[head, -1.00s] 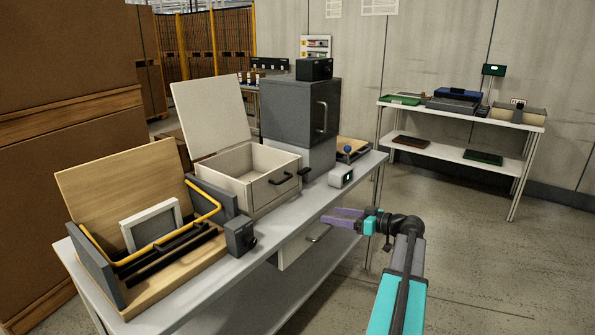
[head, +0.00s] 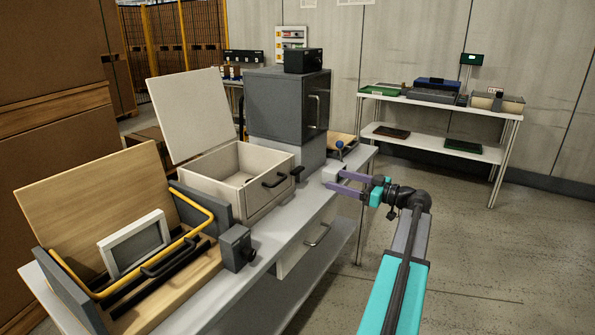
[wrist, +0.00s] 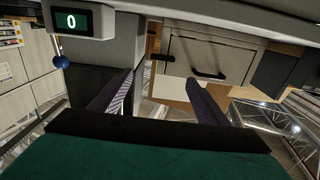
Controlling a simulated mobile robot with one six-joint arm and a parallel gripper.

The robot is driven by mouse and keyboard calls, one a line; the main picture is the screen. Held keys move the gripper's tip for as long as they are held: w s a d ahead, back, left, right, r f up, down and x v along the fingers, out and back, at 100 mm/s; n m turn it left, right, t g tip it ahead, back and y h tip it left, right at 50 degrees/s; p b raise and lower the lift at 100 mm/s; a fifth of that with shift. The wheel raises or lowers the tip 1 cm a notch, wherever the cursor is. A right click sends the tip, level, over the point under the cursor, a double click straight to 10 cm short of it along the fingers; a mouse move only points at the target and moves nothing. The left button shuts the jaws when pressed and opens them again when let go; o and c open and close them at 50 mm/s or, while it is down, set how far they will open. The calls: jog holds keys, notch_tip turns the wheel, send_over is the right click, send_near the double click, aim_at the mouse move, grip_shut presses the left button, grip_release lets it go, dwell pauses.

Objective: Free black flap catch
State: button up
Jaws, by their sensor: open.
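A small black catch (head: 297,172) sits at the front right of the cream box (head: 215,200), next to its black handle (head: 281,177); I cannot tell for certain that it is the flap catch. The box's pale lid (head: 190,112) stands open. My gripper (head: 333,181) is open and empty, right of the box and apart from it, in front of the small display box. In the wrist view my gripper (wrist: 160,78) has its two fingers spread with nothing between. A drawer front with a dark handle (wrist: 207,73) shows beyond them.
A grey cabinet (head: 275,105) stands behind the box. A wooden bin with a yellow bar (head: 195,195) and a dark knob block (head: 237,248) are at the left. The wrist view shows a display reading 0 (wrist: 72,21). The floor (head: 480,250) at the right is clear.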

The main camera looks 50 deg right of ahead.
aim_at(301, 170)
jog(key=shift+w+a, duration=0.2)
jog(key=shift+w, duration=0.1)
jog(key=x, duration=1.4)
jog(key=shift+s+a, duration=0.1)
jog(key=shift+a, duration=0.05)
jog(key=c, duration=1)
jog(key=shift+c, duration=0.2)
